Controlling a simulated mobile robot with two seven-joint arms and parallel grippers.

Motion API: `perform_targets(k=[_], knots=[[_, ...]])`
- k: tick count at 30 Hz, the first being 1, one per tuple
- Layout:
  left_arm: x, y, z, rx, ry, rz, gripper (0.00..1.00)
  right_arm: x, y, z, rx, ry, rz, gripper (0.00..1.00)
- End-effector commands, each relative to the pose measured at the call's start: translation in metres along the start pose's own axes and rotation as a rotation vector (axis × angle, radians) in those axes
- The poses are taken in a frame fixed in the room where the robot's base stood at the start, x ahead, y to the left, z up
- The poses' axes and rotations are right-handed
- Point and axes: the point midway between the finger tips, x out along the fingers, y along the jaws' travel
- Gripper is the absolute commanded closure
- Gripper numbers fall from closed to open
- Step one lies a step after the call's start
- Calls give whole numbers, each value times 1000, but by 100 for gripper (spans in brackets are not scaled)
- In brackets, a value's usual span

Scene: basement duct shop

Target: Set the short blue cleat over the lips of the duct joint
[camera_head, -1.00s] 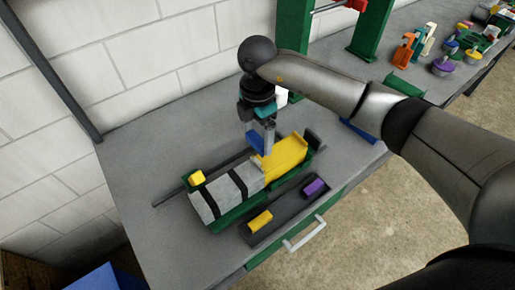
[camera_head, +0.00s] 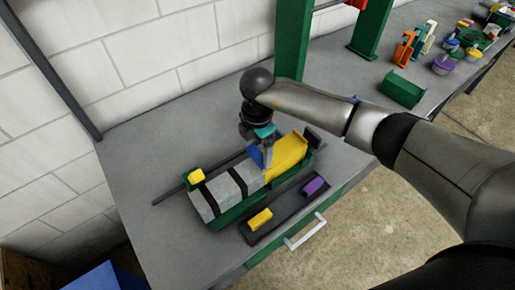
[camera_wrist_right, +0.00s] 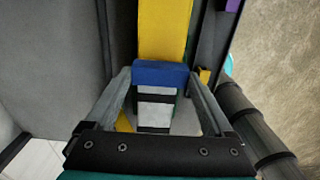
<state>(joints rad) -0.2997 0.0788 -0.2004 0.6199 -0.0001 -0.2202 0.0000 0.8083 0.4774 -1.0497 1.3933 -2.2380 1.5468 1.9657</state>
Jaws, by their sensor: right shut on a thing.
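The duct lies in a green cradle (camera_head: 236,215) on the bench. It has a grey section (camera_head: 222,191) with black bands and a yellow section (camera_head: 286,157); they meet at the joint under my right gripper. My right gripper (camera_head: 266,158) points down there, shut on the short blue cleat (camera_head: 255,156). In the right wrist view the blue cleat (camera_wrist_right: 160,73) spans between the fingers, crossing the end of the yellow section (camera_wrist_right: 163,30). The lips are hidden by the cleat and fingers, so I cannot tell whether it touches them. My left gripper is not in view.
A dark tray (camera_head: 283,211) in front holds a yellow block (camera_head: 260,219) and a purple block (camera_head: 314,187). Another yellow piece (camera_head: 196,175) sits at the duct's left end. A green bracket (camera_head: 402,88) stands behind my right arm. The bench's left part is clear.

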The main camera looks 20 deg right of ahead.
Motion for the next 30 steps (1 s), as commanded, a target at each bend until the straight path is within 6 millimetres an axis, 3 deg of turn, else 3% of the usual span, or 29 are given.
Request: perform_targets(k=[9,10,12,23,26,30], knots=[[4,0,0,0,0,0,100,7,0,0,0,0,0,69],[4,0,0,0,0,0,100,7,0,0,0,0,0,10],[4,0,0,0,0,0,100,7,0,0,0,0,0,2],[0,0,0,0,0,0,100,1,0,0,0,0,0,0],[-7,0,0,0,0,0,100,-10,0,0,-1,0,1,0],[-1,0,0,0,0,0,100,-39,2,0,-2,-1,7,0]])
